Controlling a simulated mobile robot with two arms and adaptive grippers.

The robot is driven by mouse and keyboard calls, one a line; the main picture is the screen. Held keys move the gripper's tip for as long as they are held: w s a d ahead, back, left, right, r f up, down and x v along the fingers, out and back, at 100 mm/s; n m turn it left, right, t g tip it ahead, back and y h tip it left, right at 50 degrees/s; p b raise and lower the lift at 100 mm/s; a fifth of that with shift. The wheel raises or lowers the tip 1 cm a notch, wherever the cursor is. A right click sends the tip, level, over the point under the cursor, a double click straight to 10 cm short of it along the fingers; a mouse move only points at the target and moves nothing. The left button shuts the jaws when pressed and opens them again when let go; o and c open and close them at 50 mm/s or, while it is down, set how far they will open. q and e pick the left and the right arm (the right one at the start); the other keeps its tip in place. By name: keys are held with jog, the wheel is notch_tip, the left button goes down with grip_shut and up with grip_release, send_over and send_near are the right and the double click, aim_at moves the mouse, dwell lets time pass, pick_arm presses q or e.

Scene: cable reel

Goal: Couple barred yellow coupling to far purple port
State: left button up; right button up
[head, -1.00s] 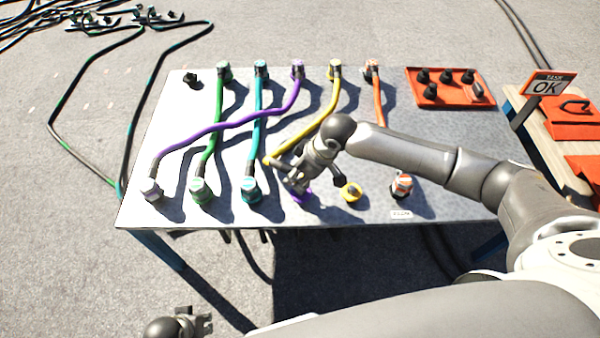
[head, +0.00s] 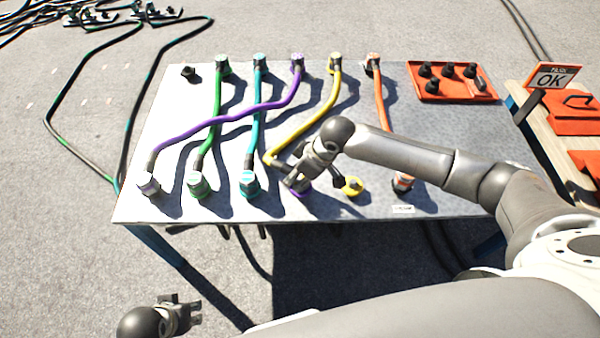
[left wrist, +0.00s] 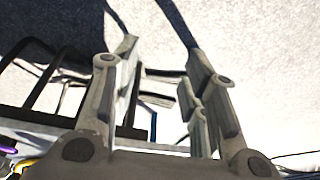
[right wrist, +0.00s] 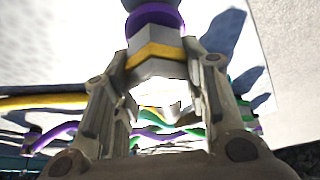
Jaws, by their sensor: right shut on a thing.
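The yellow cable (head: 305,128) runs from the back row of the table to my right gripper (head: 297,183). In the right wrist view my right gripper (right wrist: 160,100) is shut on the yellow coupling (right wrist: 153,52), a grey faceted body with a yellow band. Its end meets the purple port (right wrist: 155,17), in line with it; whether it is fully seated I cannot tell. In the head view this purple port (head: 300,190) is in the front row, partly hidden by the gripper. My left gripper (head: 195,312) is open and empty, off the table's front; its fingers (left wrist: 165,85) stand apart.
A yellow port (head: 353,187) and an orange-banded connector (head: 402,182) stand right of the gripper; a teal one (head: 250,184) stands left. The purple cable (head: 225,118) crosses the green and teal cables. An orange tray (head: 428,97) with black caps lies at back right.

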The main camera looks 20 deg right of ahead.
pick_arm(q)
jog(key=shift+f, duration=0.35)
pick_arm(e)
jog(key=shift+r, duration=0.1)
jog(key=shift+p, duration=0.5)
pick_arm(q)
notch_tip(320, 180, down, 3)
jog(key=shift+f, duration=0.2)
jog(key=shift+w, duration=0.1)
dwell(0.5)
pick_arm(e)
jog(key=shift+p, duration=0.3)
pick_arm(q)
jog(key=shift+g, duration=0.3)
jog(key=shift+s+f+p, duration=0.1)
jog(key=shift+s+f, duration=0.1)
jog(key=shift+f, duration=0.45)
jog(key=shift+s+f+p, duration=0.1)
jog(key=shift+s+f, duration=0.15)
jog(key=shift+f, duration=0.4)
jog(key=shift+s+f+p, duration=0.1)
jog(key=shift+s+f, duration=0.1)
jog(key=shift+f, duration=0.45)
